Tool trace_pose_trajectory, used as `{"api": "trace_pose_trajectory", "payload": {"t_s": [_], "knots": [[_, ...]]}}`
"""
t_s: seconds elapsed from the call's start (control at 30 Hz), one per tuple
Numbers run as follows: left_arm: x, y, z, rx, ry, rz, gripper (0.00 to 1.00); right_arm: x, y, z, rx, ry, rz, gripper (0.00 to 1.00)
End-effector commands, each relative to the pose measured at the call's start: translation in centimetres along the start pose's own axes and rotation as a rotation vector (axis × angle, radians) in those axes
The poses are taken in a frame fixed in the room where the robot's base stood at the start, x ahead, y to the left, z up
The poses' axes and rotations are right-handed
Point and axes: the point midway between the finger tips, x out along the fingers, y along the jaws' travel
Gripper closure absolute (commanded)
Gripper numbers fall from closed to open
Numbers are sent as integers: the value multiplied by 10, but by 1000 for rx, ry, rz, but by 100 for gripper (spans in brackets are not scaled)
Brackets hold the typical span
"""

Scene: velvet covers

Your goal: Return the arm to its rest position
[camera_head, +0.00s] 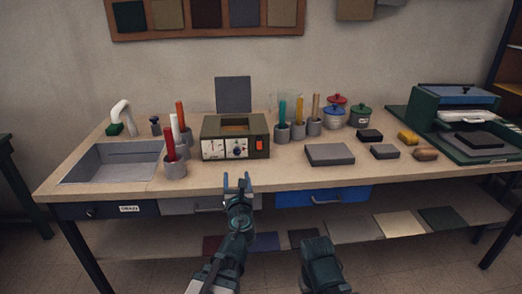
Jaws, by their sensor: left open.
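My left gripper (237,181) is in front of the workbench's near edge, at about the middle of the head view. Its two fingers are apart, with nothing between them. The left arm reaches up to it from the bottom of the picture. A part of my right arm (318,264) shows at the bottom, right of the left arm. The right gripper's fingers do not show.
The bench (225,181) holds a sink (110,162), a dial box (236,150), cups with coloured sticks, lidded pots, dark blocks (330,154) and a green press (465,104). A grey drawer (190,206) and a blue drawer (322,196) are under the top. A lower shelf holds flat sheets.

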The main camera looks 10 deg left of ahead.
Motion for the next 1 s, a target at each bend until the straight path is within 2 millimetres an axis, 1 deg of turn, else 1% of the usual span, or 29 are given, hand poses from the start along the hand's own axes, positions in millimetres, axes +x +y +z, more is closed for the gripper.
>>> {"api": "trace_pose_trajectory", "payload": {"t_s": [0.03,0.07,0.1,0.17,0.2,0.27,0.3,0.37,0.4,0.47,0.5,0.57,0.6,0.7,0.73,0.83,0.9,1.0], "knots": [[-4,3,12,-119,28,33,33,-19,2,1,0,0,0,100],[-6,6,15,-213,51,64,33,-27,3,2,0,0,0,100],[-11,10,16,-360,87,114,33,-39,4,2,0,0,0,100],[-21,14,15,-601,152,209,33,-58,6,3,0,0,0,100],[-31,15,11,-765,198,284,33,-70,7,4,0,0,0,100],[-48,14,2,-998,268,408,33,-87,8,5,0,0,0,100],[-62,11,-5,-1143,315,501,33,-99,9,6,0,0,0,100],[-86,3,-15,-1341,382,655,33,-115,11,7,1,0,0,100],[-105,-3,-21,-1457,423,769,33,-126,12,7,1,0,0,100],[-134,-15,-28,-1603,478,946,33,-141,14,8,1,0,0,100],[-155,-23,-31,-1678,506,1066,33,-150,14,9,1,0,0,100],[-185,-35,-33,-1761,540,1243,33,-162,16,10,1,0,0,100],[-204,-43,-32,-1796,556,1352,33,-169,16,10,1,0,0,100],[-243,-57,-30,-1838,573,1579,33,-181,17,11,1,0,0,100],[-252,-60,-29,-1841,574,1631,33,-183,18,11,1,0,0,100],[-272,-67,-27,-1842,572,1750,33,-187,18,11,1,0,0,100],[-278,-69,-26,-1841,570,1791,33,-188,18,11,1,0,0,100],[-281,-70,-27,-1839,567,1811,33,-188,18,11,1,0,0,100]]}}
